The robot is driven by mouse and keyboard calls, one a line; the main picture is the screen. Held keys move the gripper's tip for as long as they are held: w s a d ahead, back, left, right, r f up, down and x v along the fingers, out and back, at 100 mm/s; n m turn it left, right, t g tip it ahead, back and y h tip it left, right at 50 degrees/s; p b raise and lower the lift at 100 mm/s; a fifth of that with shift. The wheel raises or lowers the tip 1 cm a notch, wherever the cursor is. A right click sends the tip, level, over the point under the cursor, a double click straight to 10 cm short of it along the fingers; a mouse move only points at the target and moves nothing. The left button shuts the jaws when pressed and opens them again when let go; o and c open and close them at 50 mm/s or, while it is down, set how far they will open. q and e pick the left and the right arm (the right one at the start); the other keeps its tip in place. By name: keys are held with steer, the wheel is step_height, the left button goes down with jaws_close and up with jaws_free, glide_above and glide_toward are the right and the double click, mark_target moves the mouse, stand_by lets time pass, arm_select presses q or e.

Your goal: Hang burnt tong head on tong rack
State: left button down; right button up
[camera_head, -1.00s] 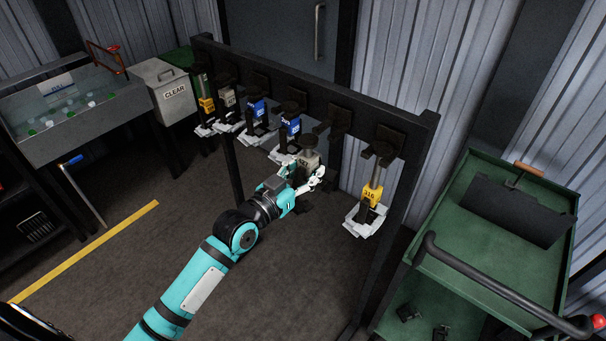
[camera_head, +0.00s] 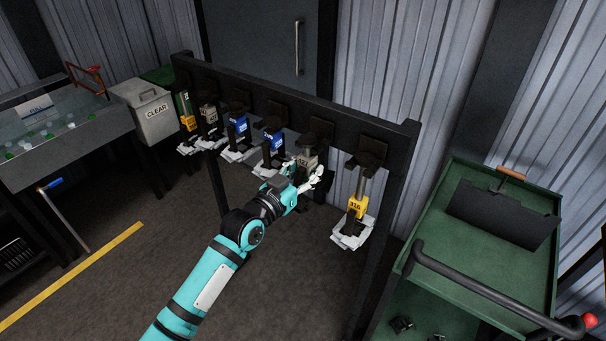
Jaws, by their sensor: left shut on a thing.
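My left gripper (camera_head: 304,178) is shut on a tong head (camera_head: 308,162) with a grey-beige label collar. Its lower part looks dark, unlike the pale jaws of the others, and is partly hidden by the gripper. It is held upright at the tong rack (camera_head: 290,105), its top right at the dark hook bracket (camera_head: 319,129) second from the right. I cannot tell whether it touches or sits in the bracket. My right gripper is not in view.
Several tong heads with yellow, grey and blue collars hang to the left; a yellow-collared one (camera_head: 356,205) hangs at the right end. A green cart (camera_head: 480,270) stands right. A CLEAR bin (camera_head: 150,108) and a water tank (camera_head: 70,140) stand left.

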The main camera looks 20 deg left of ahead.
arm_select(q)
steer(key=shift+b+x, duration=0.3)
steer(key=shift+x, duration=1.1)
steer(key=shift+r, duration=0.15)
steer(key=shift+f, duration=0.4)
